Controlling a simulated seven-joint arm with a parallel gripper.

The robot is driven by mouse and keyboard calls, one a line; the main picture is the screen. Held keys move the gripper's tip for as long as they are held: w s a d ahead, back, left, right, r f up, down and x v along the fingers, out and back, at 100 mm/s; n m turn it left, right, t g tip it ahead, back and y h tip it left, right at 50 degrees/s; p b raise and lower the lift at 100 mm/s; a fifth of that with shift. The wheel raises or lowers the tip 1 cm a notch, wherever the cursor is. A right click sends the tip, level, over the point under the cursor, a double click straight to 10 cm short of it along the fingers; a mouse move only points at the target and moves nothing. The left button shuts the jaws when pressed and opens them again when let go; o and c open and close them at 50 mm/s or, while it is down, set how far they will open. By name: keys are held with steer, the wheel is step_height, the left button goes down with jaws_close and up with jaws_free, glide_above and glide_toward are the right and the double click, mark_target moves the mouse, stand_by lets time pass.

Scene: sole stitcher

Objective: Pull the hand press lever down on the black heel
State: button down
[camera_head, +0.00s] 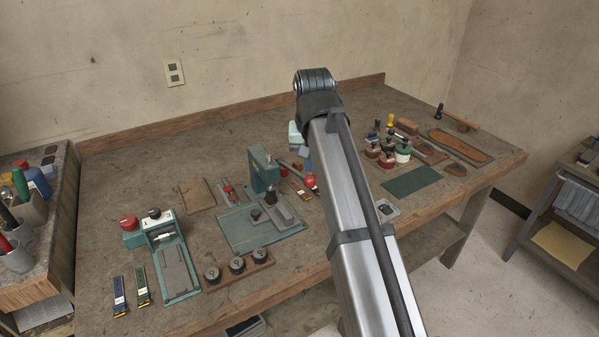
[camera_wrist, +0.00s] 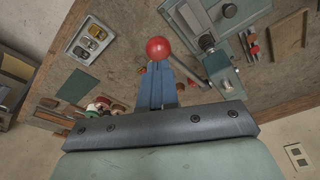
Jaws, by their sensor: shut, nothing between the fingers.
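The hand press (camera_head: 262,172) is a teal upright frame on a teal base plate (camera_head: 236,232), left of my arm. Its grey lever (camera_wrist: 187,70) ends in a red ball knob (camera_wrist: 158,48); the knob also shows in the head view (camera_head: 310,181). A small dark round piece (camera_head: 256,215), possibly the black heel, is on the base by a grey block (camera_head: 282,210). My gripper (camera_wrist: 157,66) has its blue fingers shut and empty, tips at the knob. I cannot tell whether they touch it. In the head view my arm partly hides the fingers.
A teal clamp-like tool (camera_head: 172,262) and a wooden strip with dark round pieces (camera_head: 238,270) stand left of the press. Bottles (camera_head: 388,155) and a green mat (camera_head: 411,181) lie right of my arm. The bench's front edge (camera_head: 297,281) is near.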

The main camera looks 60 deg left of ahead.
mark_target(311, 178)
steer(key=shift+f, duration=0.2)
stand_by(0.5)
steer(key=shift+x, duration=0.8)
steer(key=shift+s+d+f, duration=0.1)
steer(key=shift+s+d, duration=0.05)
steer(key=shift+d+f, duration=0.15)
steer(key=shift+f, duration=1.75)
steer(key=shift+d+f, duration=0.1)
steer(key=shift+f, duration=1.55)
steer(key=shift+r, duration=0.1)
steer(key=shift+a+r, duration=0.15)
steer(key=shift+r, duration=2.6)
steer(key=shift+a+r, duration=0.1)
steer(key=shift+r, duration=2.7)
